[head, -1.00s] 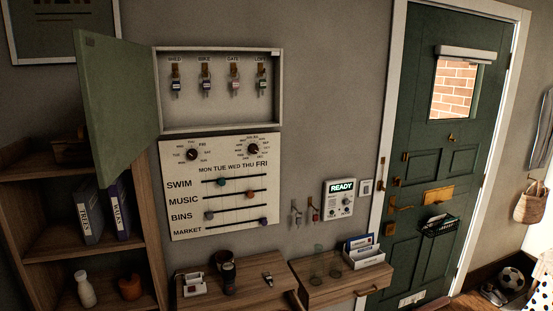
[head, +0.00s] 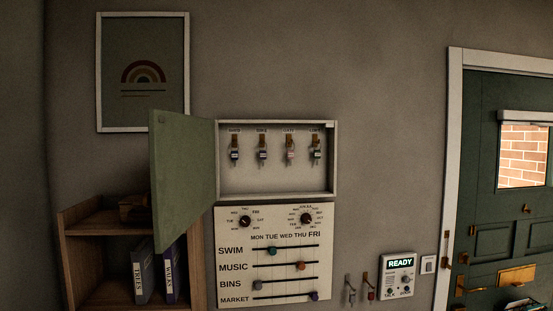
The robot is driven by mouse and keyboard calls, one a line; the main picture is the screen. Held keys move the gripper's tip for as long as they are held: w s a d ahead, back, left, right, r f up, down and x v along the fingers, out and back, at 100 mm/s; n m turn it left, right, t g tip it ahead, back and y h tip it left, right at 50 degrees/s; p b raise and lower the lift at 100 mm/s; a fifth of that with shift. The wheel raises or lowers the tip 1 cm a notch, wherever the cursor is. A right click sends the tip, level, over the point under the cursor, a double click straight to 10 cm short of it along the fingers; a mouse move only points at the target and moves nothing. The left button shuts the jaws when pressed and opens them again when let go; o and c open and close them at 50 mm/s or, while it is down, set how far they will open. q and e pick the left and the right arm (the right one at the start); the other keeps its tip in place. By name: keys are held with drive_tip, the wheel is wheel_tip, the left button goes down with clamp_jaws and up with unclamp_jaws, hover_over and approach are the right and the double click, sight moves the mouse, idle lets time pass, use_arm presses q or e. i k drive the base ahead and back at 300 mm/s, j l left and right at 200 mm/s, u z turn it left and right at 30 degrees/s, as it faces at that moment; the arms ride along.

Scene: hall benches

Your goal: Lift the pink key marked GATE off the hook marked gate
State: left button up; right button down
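A shallow white key cabinet (head: 277,192) hangs on the wall with its green door (head: 184,180) swung open to the left. Several keys hang inside on brass hooks under small labels. The pink-tagged key (head: 290,155) hangs third from the left, on the hook (head: 289,140) whose label reads GATE. The writing on the tag itself is too small to read. Dark-tagged keys hang to its left (head: 262,154) and to its right (head: 316,154). Neither of my grippers is in view.
Below the cabinet is a white board (head: 234,290) with dials and sliders. A wooden shelf (head: 92,217) with binders stands at the left. A READY panel (head: 399,277) and two small hanging items are at lower right, beside a green door (head: 485,212).

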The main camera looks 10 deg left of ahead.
sight(290, 154)
drive_tip(key=i+l+u, duration=0.1)
drive_tip(key=i+u, duration=0.15)
drive_tip(key=i, duration=0.15)
drive_tip(key=i+l+u, duration=0.25)
drive_tip(key=i, duration=0.15)
drive_tip(key=i+l+u, duration=0.2)
drive_tip(key=i, duration=0.2)
